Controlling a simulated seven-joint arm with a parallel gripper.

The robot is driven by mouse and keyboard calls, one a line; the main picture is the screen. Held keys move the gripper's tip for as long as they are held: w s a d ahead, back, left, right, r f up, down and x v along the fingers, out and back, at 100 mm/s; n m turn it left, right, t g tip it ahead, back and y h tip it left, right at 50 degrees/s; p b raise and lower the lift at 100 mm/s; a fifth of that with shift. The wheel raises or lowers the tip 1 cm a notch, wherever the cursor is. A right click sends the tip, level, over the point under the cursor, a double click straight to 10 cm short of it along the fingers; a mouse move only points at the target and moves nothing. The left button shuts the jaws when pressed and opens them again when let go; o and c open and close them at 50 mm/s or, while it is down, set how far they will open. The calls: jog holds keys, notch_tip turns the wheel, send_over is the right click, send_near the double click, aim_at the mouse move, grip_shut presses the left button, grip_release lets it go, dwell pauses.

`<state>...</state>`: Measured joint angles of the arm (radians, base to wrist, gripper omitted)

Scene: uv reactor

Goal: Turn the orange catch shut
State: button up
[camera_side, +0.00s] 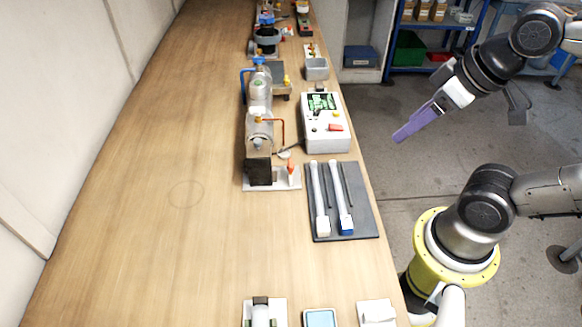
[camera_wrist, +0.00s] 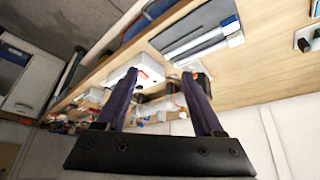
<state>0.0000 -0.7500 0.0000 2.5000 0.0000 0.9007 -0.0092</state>
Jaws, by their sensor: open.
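A small upright orange part (camera_side: 291,167), which looks like the orange catch, stands on the white base plate (camera_side: 284,184) of the reactor, right of a black block (camera_side: 259,171). A clear vessel (camera_side: 260,137) sits behind that block. My gripper (camera_side: 399,136) has long purple fingers and is raised off the bench's right edge, well right of the reactor. In the wrist view my gripper (camera_wrist: 156,74) is open with nothing between its fingers.
A grey mat (camera_side: 364,208) with white-and-blue tools lies front right of the reactor. A white instrument box (camera_side: 327,138) stands to the right. A metal canister (camera_side: 259,86) and other equipment stand behind. The bench's left side (camera_side: 150,150) is clear.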

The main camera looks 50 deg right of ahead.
jog(key=w+r+n+g, duration=0.1)
jog(key=w+r+n, duration=0.2)
jog(key=r, duration=0.2)
jog(key=n+g, duration=0.5)
jog(key=n, duration=0.1)
send_over(290, 163)
notch_tip(290, 163, down, 5)
notch_tip(290, 163, down, 13)
jog(key=shift+r, duration=0.15)
grip_shut()
